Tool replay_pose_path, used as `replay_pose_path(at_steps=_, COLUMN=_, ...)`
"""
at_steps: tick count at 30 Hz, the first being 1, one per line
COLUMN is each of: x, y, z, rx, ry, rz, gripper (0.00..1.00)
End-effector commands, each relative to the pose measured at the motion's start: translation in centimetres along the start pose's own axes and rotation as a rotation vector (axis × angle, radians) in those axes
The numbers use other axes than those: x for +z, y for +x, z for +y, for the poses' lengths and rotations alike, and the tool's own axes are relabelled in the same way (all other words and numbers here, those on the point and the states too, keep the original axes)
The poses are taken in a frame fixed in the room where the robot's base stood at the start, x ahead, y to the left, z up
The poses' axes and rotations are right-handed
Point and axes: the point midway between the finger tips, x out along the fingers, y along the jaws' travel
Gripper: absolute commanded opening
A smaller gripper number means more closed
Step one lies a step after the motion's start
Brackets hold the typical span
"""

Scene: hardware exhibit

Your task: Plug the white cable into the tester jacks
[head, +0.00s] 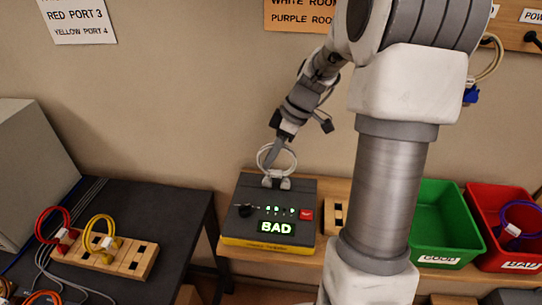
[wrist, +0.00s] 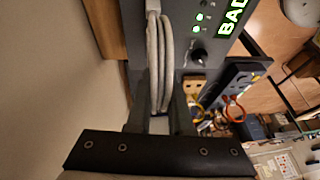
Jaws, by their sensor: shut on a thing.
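The white cable (head: 295,160) is a looped coil standing upright at the back of the tester (head: 245,212) in the head view. Its two white plugs (head: 285,184) sit at the tester's top rear edge; whether they are fully seated in the jacks I cannot tell, as the jacks are hidden. My gripper (head: 270,163) reaches down from above and is shut on the cable. In the wrist view the cable strands (wrist: 165,65) run between my two fingers toward the tester (wrist: 186,30). The tester's lit display (head: 275,227) reads BAD, with green lights above it.
A green GOOD bin (head: 438,262) and a red BAD bin (head: 520,267) holding a purple cable (head: 520,215) stand at the right. A wooden block (head: 140,262) with red and yellow cables lies on the dark left table (head: 150,205). The wall is close behind the tester.

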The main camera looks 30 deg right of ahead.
Motion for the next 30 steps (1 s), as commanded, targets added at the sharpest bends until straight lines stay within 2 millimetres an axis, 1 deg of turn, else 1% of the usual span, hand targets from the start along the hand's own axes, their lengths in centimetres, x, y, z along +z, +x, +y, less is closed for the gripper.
replay_pose_path(at_steps=5, x=-0.01, y=-0.02, z=0.0, rx=0.0, ry=0.0, rz=0.0, gripper=0.0)
replay_pose_path(at_steps=6, x=-0.01, y=-0.02, z=0.0, rx=0.0, ry=0.0, rz=0.0, gripper=0.25)
replay_pose_path(at_steps=11, x=-0.01, y=-0.01, z=0.0, rx=0.0, ry=0.0, rz=0.0, gripper=0.53)
replay_pose_path(at_steps=17, x=0.0, y=-0.01, z=0.0, rx=0.0, ry=0.0, rz=0.0, gripper=0.54)
replay_pose_path(at_steps=18, x=0.01, y=0.0, z=0.0, rx=0.0, ry=0.0, rz=0.0, gripper=0.58)
replay_pose_path(at_steps=20, x=0.01, y=0.0, z=0.0, rx=0.0, ry=0.0, rz=0.0, gripper=0.69)
replay_pose_path(at_steps=24, x=0.01, y=0.01, z=-0.01, rx=0.0, ry=0.0, rz=0.0, gripper=0.94)
replay_pose_path(at_steps=30, x=0.0, y=0.0, z=-0.01, rx=0.0, ry=0.0, rz=0.0, gripper=0.94)
